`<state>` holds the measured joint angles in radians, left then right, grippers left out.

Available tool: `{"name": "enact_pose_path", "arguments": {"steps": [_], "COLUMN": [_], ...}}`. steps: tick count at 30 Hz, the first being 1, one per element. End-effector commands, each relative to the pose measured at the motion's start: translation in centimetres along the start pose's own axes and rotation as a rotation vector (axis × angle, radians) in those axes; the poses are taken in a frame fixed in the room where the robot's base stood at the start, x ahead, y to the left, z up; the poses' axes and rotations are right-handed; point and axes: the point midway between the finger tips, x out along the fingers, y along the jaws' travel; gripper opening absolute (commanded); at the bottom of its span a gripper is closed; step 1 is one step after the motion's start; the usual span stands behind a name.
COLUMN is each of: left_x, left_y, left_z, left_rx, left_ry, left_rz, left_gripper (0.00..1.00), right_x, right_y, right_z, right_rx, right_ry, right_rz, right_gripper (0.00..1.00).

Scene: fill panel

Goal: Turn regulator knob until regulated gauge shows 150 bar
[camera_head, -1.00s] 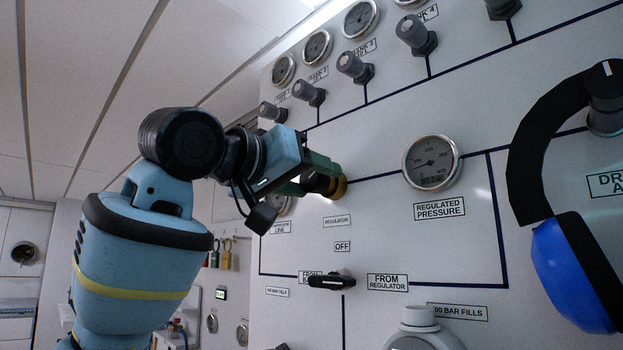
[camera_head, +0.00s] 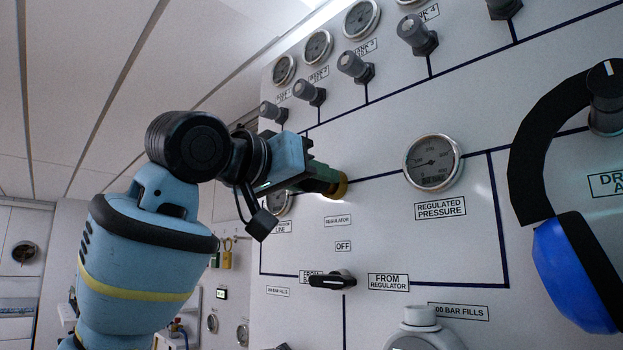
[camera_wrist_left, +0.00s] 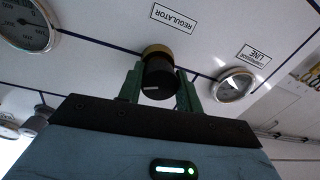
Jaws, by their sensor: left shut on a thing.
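The regulator knob (camera_wrist_left: 158,79) is black with a white mark and a brass collar, below the REGULATOR label in the left wrist view. My left gripper (camera_wrist_left: 159,88) has its green fingers on both sides of the knob, shut on it. In the head view the left gripper (camera_head: 328,184) reaches the panel, its fingers covering most of the knob; the brass collar shows. My right gripper is not in view.
A black selector handle (camera_head: 332,280) sits below the OFF label. Several bank gauges and grey knobs line the panel's top. A blue and black ear defender (camera_head: 570,260) hangs at the right. A compressor line gauge (camera_wrist_left: 234,86) is close beside the gripper.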

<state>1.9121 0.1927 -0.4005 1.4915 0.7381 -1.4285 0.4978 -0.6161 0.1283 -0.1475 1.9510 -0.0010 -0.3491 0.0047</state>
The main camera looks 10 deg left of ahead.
Motion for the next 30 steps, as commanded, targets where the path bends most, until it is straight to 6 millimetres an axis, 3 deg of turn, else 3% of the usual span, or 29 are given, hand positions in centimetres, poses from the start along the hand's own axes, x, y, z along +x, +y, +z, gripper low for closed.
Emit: {"name": "enact_pose_path", "arguments": {"steps": [9,19,20,24,30], "left_x": [-0.04,-0.04,-0.04,-0.04,-0.03], "left_y": [0.12,0.12,0.12,0.11,0.08], "left_z": [-0.05,-0.05,-0.05,-0.05,-0.03], "left_rx": [0.233,0.248,0.248,0.247,0.246], "left_ry": [0.019,0.020,0.020,0.019,0.018], "left_rz": [0.006,0.006,0.006,0.006,0.005], "left_gripper": [0.12,0.12,0.36,0.55,0.55], "right_x": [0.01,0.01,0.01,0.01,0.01], "right_y": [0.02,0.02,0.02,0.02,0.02], "right_z": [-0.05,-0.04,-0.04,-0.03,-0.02], "right_rx": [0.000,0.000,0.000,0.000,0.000], "right_ry": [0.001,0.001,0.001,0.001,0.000], "right_rz": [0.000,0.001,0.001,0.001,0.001], "right_gripper": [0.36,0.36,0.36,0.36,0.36]}}
